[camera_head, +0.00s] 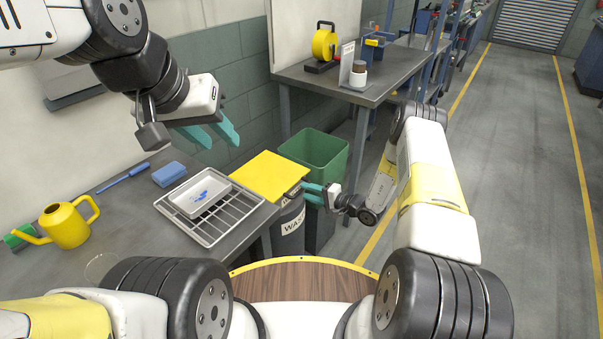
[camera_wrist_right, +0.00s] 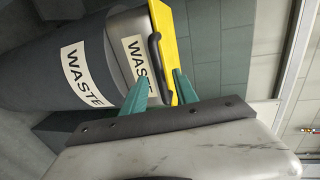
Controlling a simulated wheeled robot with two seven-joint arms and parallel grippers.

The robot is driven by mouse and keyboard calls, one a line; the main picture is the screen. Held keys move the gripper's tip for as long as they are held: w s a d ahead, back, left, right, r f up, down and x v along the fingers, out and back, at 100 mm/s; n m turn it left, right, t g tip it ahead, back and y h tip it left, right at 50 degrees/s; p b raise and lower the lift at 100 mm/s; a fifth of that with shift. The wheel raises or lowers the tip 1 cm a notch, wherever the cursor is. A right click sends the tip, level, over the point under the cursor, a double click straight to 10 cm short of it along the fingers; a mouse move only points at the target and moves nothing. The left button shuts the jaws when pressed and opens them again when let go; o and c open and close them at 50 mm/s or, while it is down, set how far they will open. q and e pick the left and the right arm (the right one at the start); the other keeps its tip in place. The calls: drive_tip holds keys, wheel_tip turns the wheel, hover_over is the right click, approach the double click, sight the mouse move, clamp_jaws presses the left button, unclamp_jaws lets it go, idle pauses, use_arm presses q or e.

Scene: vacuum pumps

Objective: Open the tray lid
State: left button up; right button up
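A flat yellow lid (camera_head: 268,175) lies closed on top of a dark bin marked WASTE (camera_head: 292,225), beside the grey table. In the right wrist view, the lid's yellow edge (camera_wrist_right: 168,30) carries a black handle (camera_wrist_right: 156,62). My right gripper (camera_head: 306,193) is at the lid's right edge. In its wrist view, its teal fingers (camera_wrist_right: 160,76) are apart, with the lower end of the handle between them. I cannot tell whether they touch it. My left gripper (camera_head: 219,141) is open and empty above the table.
A wire rack (camera_head: 228,226) with a white tray (camera_head: 184,204) holding blue pieces is on the table (camera_head: 140,245). A blue block (camera_head: 169,174) and a yellow watering can (camera_head: 66,225) are farther left. A green bin (camera_head: 322,152) stands behind the lid. Open floor is at right.

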sight(303, 190)
drive_tip(key=shift+x, duration=1.7)
drive_tip(key=shift+c, duration=0.4)
clamp_jaws()
